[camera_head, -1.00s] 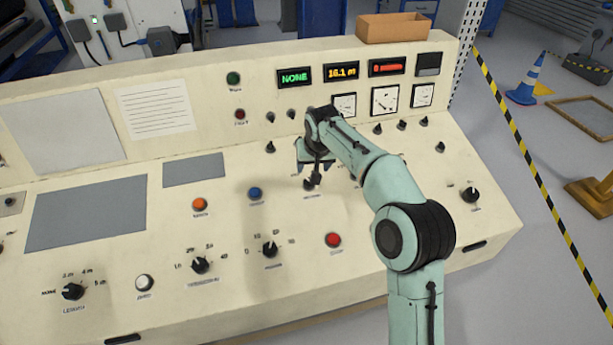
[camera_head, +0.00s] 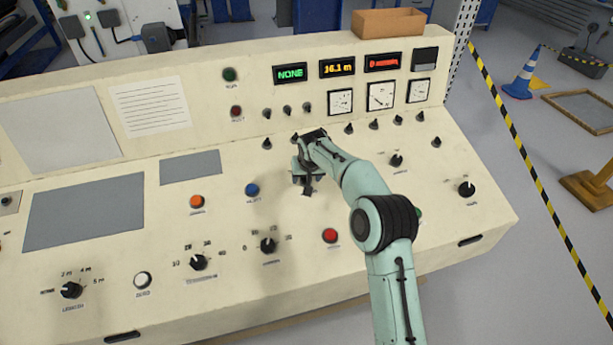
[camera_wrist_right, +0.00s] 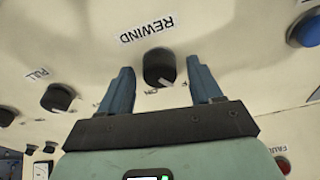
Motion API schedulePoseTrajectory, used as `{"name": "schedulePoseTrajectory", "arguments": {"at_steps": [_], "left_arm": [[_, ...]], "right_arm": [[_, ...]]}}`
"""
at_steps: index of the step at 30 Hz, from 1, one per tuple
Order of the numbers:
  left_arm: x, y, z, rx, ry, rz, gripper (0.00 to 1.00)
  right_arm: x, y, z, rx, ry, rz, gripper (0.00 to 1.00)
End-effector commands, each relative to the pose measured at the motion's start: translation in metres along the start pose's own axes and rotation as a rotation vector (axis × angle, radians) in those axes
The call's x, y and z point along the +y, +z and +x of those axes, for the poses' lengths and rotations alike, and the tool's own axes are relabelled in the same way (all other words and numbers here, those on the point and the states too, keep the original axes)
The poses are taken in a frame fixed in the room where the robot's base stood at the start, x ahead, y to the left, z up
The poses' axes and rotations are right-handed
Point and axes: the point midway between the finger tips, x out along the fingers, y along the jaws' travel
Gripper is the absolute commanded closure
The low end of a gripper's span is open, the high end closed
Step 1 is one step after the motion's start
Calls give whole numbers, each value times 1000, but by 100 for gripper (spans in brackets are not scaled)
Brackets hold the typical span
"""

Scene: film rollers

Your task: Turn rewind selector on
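The rewind selector (camera_wrist_right: 158,66) is a round black knob on the cream panel, beside a REWIND label that reads upside down in the right wrist view. A small pale mark shows on its lower edge, near small lettering that is partly hidden. My right gripper (camera_wrist_right: 160,70) is open, with one blue-grey finger on each side of the knob and a visible gap to each. In the head view my right gripper (camera_head: 307,182) is low over the console's middle and largely hides the selector. My left gripper is not in view.
Other black knobs stand close by, including one labelled PULL (camera_wrist_right: 58,97). A blue button (camera_head: 252,190), an orange button (camera_head: 197,202) and a red button (camera_head: 330,235) are on the same slope. Displays and gauges line the upright back panel.

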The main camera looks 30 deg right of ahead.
Motion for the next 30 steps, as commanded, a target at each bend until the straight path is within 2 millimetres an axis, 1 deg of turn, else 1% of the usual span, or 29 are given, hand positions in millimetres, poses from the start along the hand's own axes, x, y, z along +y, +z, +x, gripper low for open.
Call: {"name": "schedulePoseTrajectory", "arguments": {"at_steps": [1, 2, 3, 4, 5, 11, 17, 23, 30], "left_arm": [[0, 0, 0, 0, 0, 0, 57], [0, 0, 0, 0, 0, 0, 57], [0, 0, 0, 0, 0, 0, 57], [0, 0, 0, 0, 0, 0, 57], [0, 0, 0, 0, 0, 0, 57], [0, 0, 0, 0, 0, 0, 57], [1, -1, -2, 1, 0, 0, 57], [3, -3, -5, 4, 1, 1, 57], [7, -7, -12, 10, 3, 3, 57]], "right_arm": [[0, 0, 0, 0, 0, 0, 51], [0, 0, 0, 0, 0, 0, 61], [0, 0, 0, 0, 0, 0, 74], [0, 0, 0, 0, 0, 0, 84], [0, 0, 0, 0, 0, 0, 91], [0, 0, 0, 0, 1, 6, 91], [-1, 0, -1, 0, 9, 57, 91], [-2, -1, -1, 1, 30, 180, 91], [-2, -1, -2, 1, 66, 396, 91]]}}
